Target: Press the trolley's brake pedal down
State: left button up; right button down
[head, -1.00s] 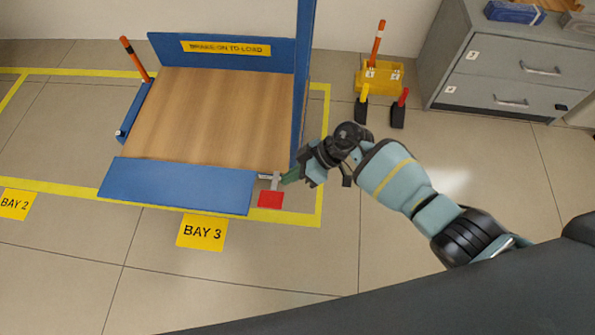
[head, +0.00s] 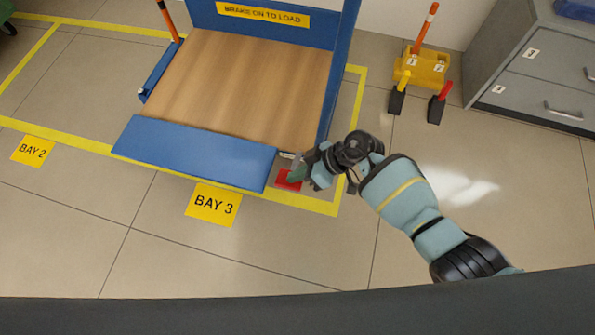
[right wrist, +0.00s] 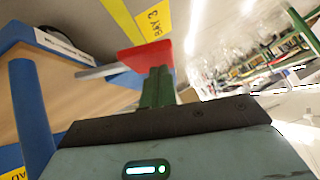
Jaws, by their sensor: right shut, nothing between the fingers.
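The brake pedal is a red plate (head: 288,180) on a grey arm at the front right corner of the blue trolley (head: 195,152). It also shows in the right wrist view (right wrist: 145,57). My right gripper (head: 298,173) is over the pedal, its green fingers together and empty. In the right wrist view the fingers (right wrist: 157,82) overlap the pedal's near edge. I cannot tell whether they touch it or how far down the pedal is. My left gripper is out of view.
The trolley has a wooden deck (head: 245,85) and stands in a yellow-lined bay marked BAY 3 (head: 213,205). A yellow holder (head: 422,67) with an orange-handled item, two wedge-like blocks (head: 437,108) and a grey cabinet (head: 535,75) stand at the right. The floor in front is clear.

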aim_at(298, 186)
jog(key=shift+s+f+p, duration=0.3)
jog(key=shift+p, duration=0.2)
jog(key=shift+s+a+f+n+t+h+p, duration=0.15)
jog(key=shift+s+f+n+t+h+p, duration=0.25)
jog(key=shift+f+t+p, duration=0.3)
jog(key=shift+s+f+n+t+p, duration=0.25)
jog(key=shift+f+n+t+p, duration=0.05)
jog(key=shift+f+t+p, duration=0.2)
jog(key=shift+s+a+f+n+t+h, duration=0.15)
jog(key=shift+f+t, duration=0.1)
jog(key=shift+f, duration=0.15)
jog(key=shift+s+d+f+n+t+h, duration=0.15)
jog(key=shift+f+t, duration=0.1)
jog(key=shift+f, duration=0.15)
notch_tip(298, 186, down, 2)
jog(key=shift+w+a+f+t, duration=0.1)
jog(key=shift+f+t, duration=0.15)
jog(key=shift+t, duration=0.25)
jog(key=shift+f, duration=0.15)
